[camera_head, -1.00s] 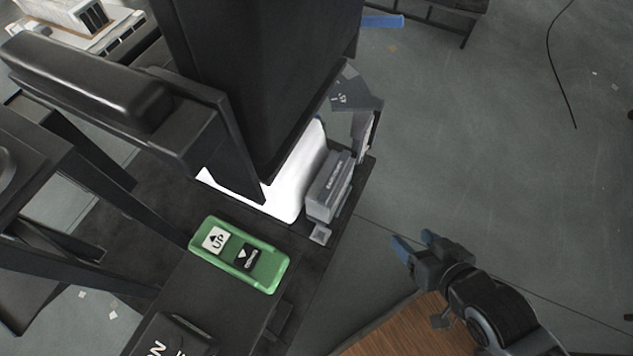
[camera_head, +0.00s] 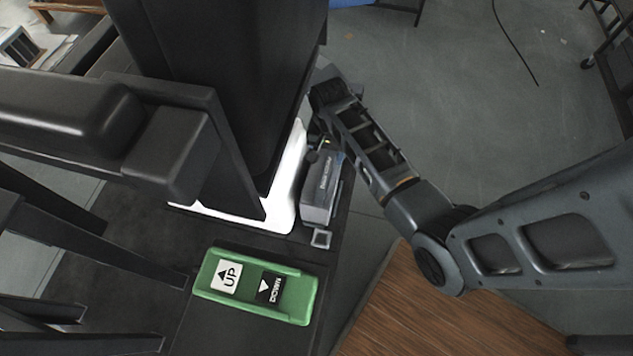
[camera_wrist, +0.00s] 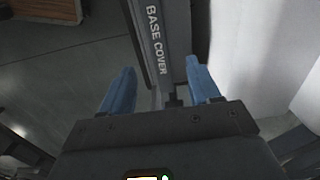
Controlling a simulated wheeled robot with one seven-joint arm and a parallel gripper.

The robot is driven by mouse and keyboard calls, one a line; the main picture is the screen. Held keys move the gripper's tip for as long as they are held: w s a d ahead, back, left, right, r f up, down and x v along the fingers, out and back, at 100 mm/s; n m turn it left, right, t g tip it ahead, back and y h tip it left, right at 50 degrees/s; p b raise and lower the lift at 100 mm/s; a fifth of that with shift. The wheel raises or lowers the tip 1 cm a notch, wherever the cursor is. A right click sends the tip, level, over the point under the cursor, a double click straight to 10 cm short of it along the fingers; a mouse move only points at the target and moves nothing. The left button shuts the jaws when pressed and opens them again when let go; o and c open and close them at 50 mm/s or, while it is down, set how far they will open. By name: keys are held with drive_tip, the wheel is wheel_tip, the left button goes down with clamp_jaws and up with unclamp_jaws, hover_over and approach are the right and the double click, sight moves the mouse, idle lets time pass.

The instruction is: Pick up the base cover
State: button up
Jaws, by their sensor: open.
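The base cover (camera_head: 320,188) is a long grey piece standing beside the white base (camera_head: 286,190) of the dark column in the head view. In the wrist view the base cover (camera_wrist: 158,42), with its name printed along it, runs between my two blue fingers. My gripper (camera_wrist: 162,82) is open, with one finger on each side of the cover. The left finger shows a gap to it; I cannot tell whether the right one touches. In the head view my arm reaches over the cover's far end, and the fingertips are hidden there.
A green panel (camera_head: 255,286) with UP and DOWN buttons lies on the dark platform in front of the column. A black arm-like beam (camera_head: 110,120) juts out at left. Grey floor (camera_head: 430,100) is clear at right, with a wooden surface (camera_head: 430,310) below.

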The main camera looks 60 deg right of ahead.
sight(326, 172)
drive_tip(key=shift+s+a+f+b, duration=0.15)
drive_tip(key=shift+f+b, duration=0.25)
drive_tip(key=shift+f, duration=1.55)
drive_tip(key=shift+s+a+f+b, duration=0.15)
drive_tip(key=shift+f+b, duration=0.2)
drive_tip(key=shift+f, duration=1.55)
drive_tip(key=shift+w, duration=0.1)
drive_tip(key=shift+c, duration=0.3)
clamp_jaws()
